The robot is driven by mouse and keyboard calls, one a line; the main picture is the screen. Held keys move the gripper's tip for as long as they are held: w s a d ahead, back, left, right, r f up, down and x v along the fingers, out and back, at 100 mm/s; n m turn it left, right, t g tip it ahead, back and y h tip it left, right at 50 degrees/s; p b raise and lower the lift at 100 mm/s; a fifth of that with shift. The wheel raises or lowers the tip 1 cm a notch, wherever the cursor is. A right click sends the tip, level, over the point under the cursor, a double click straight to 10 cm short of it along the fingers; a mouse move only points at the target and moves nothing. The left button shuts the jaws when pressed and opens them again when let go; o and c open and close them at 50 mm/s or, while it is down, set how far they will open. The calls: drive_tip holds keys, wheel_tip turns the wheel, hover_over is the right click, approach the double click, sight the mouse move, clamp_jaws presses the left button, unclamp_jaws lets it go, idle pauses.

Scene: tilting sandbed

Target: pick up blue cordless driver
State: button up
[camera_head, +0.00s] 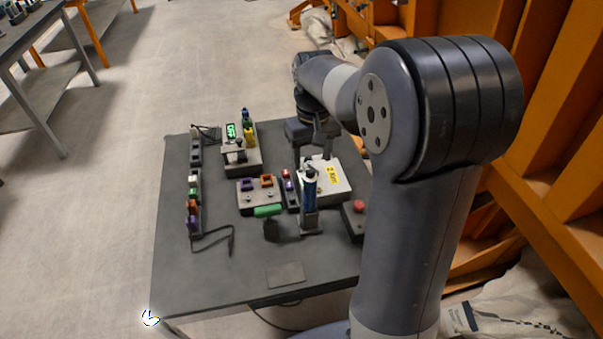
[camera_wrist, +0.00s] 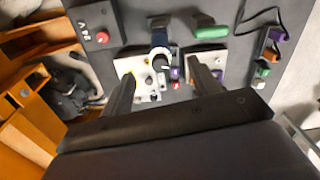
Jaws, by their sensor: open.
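The blue cordless driver (camera_head: 309,192) stands upright near the right part of the dark table, in front of a white box. In the wrist view the driver (camera_wrist: 160,38) shows its blue body and dark base beyond my fingertips. My gripper (camera_head: 323,150) is over the white box, behind the driver in the head view. In the wrist view my gripper (camera_wrist: 160,74) has its two fingers apart with nothing held between them. The driver's top end lies near the gap between the fingertips; I cannot tell the exact distance.
A green-topped tool (camera_head: 267,211) stands just left of the driver. The white box (camera_head: 338,183) with a yellow label and a red-button box (camera_head: 357,207) are close on the right. A grey block with coloured parts (camera_head: 258,199) stands left. The table's front is mostly clear.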

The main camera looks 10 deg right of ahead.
sight(310, 181)
drive_tip(key=shift+w+f, duration=0.2)
drive_tip(key=shift+w, duration=0.15)
wheel_tip(310, 181, down, 5)
drive_tip(key=shift+r, duration=0.2)
drive_tip(key=shift+w+f+p, duration=0.2)
drive_tip(key=shift+f+p, duration=0.5)
drive_tip(key=shift+f, duration=2.1)
drive_tip(key=shift+c, duration=0.5)
drive_tip(key=c, duration=0.9)
drive_tip(key=shift+r, duration=0.1)
drive_tip(key=shift+c, duration=0.6)
drive_tip(key=shift+r, duration=0.1)
